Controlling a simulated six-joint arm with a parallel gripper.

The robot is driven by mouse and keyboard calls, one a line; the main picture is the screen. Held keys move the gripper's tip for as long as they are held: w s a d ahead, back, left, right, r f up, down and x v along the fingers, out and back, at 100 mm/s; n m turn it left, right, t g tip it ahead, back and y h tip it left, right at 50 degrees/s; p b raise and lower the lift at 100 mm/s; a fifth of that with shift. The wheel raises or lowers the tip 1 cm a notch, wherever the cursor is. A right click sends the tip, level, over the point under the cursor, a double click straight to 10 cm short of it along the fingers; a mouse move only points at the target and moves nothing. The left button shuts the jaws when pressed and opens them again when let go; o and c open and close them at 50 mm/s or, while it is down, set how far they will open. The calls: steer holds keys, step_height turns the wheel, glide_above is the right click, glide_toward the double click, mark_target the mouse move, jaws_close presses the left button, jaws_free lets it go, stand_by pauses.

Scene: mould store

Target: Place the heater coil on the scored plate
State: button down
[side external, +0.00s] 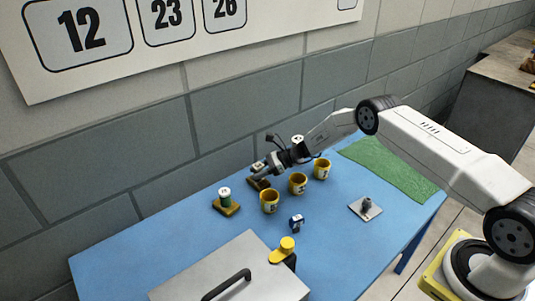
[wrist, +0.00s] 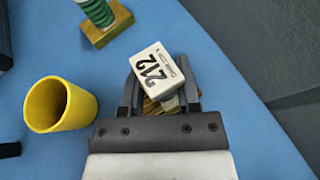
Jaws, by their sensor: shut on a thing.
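My gripper (wrist: 160,95) is shut on a white block (wrist: 157,70) marked 212, with small print I cannot read. The pictures do not settle whether this block is the heater coil. A brass-coloured plate with score lines (wrist: 165,104) shows partly under the block in the wrist view; the block and jaws hide the rest, and I cannot tell whether they touch. In the side view my gripper (side external: 262,168) is low over this plate (side external: 257,184). A green ribbed, coil-like cylinder (wrist: 98,10) stands on another brass-coloured plate (wrist: 107,32), also seen at the left in the side view (side external: 225,193).
Several yellow cups (side external: 269,201) stand close right of my gripper; one shows in the wrist view (wrist: 60,104). A small blue-and-white item (side external: 296,222), a metal plate with a post (side external: 366,208), a green mat (side external: 390,167) and a grey case (side external: 190,285) share the blue table. The table's left is clear.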

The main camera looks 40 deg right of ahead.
steer(key=shift+f, duration=0.35)
steer(key=shift+c, duration=1.6)
jaws_free()
steer(key=shift+r, duration=0.15)
steer(key=shift+s+d+r, duration=0.1)
steer(key=shift+d, duration=0.1)
steer(key=v, duration=1.1)
steer(key=shift+s+d, duration=0.2)
steer(key=shift+r, duration=0.1)
